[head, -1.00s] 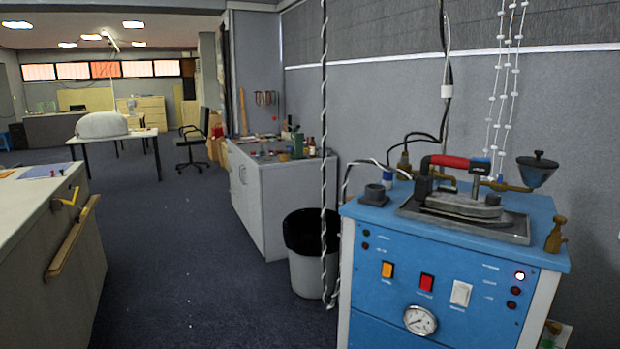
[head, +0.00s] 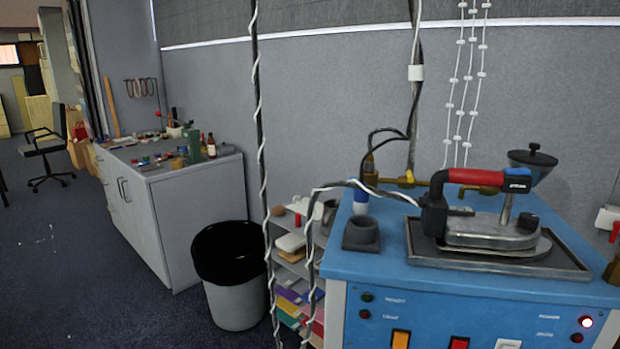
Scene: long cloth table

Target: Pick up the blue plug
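I see nothing that is clearly a blue plug. A small upright blue and white piece (head: 361,198) stands at the back left of the blue machine's top, behind a dark grey block; I cannot tell whether it is the plug. Neither of my grippers is in the head view.
The blue machine (head: 450,320) carries an iron with a red handle (head: 476,177) on a tray and a dark block (head: 361,234). A bin (head: 234,280), a shelf with coloured items (head: 290,300) and a grey cabinet (head: 200,205) stand left. The floor at far left is open.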

